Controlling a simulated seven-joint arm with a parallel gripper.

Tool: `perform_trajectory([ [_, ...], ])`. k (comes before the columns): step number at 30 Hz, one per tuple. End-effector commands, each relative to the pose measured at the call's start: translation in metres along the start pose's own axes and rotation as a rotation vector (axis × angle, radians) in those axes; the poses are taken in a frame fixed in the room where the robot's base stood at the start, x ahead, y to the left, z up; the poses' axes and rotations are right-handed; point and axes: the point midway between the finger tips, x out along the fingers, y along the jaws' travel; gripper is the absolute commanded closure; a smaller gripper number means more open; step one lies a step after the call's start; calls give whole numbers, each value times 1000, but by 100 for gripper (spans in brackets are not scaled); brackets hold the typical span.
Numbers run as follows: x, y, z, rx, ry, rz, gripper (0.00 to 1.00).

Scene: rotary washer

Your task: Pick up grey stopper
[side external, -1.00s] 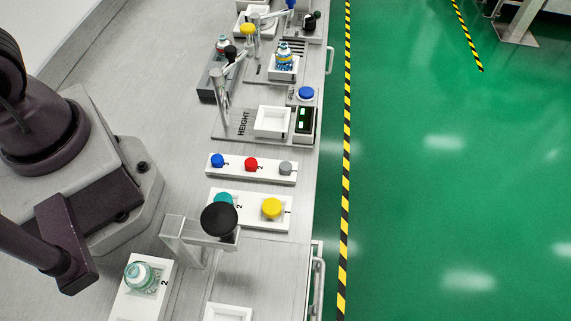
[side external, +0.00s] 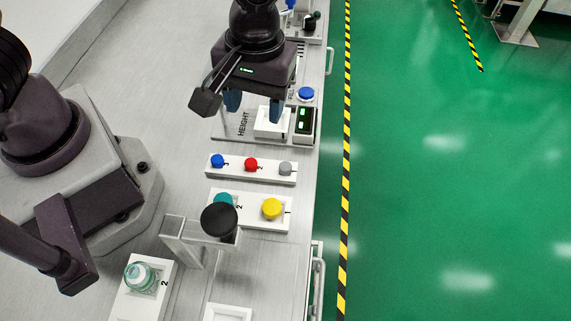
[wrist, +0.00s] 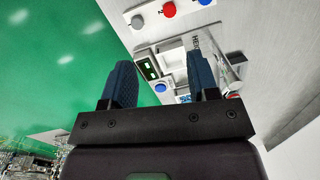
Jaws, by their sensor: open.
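The grey stopper (side external: 285,168) sits at the right end of a white rack (side external: 252,177), beside a red stopper (side external: 251,164) and a blue stopper (side external: 218,160). The fingers also show wide apart in the wrist view (wrist: 162,78). They are clear of the stopper.
A white block with a teal stopper (side external: 223,198) and a yellow stopper (side external: 272,208) lies in front of the rack. A black round knob (side external: 220,219) stands on a metal bracket nearby. The height station's white tray (side external: 268,131) and blue button (side external: 306,93) are by my fingers.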

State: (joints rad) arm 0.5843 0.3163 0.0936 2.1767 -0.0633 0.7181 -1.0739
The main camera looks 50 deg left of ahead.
Motion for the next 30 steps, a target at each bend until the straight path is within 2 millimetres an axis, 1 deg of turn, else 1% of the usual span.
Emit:
perform_trajectory([
  [1, 16, 9, 2, -116, 0, -20, 46],
  [3, 29, 20, 2, -306, 9, -21, 46],
  [4, 32, 25, 0, -385, 13, -16, 46],
  [6, 35, 33, -5, -564, 19, 9, 46],
  [9, 30, 42, -9, -758, 17, 55, 46],
  [12, 30, 44, -10, -879, 13, 68, 46],
  [14, 30, 44, -10, -919, 12, 70, 46],
  [17, 39, 44, -11, -945, 12, 68, 46],
  [24, 84, 45, -13, -945, 11, 65, 46],
  [27, 98, 46, -14, -943, 12, 65, 46],
  [30, 105, 47, -14, -942, 11, 68, 46],
])
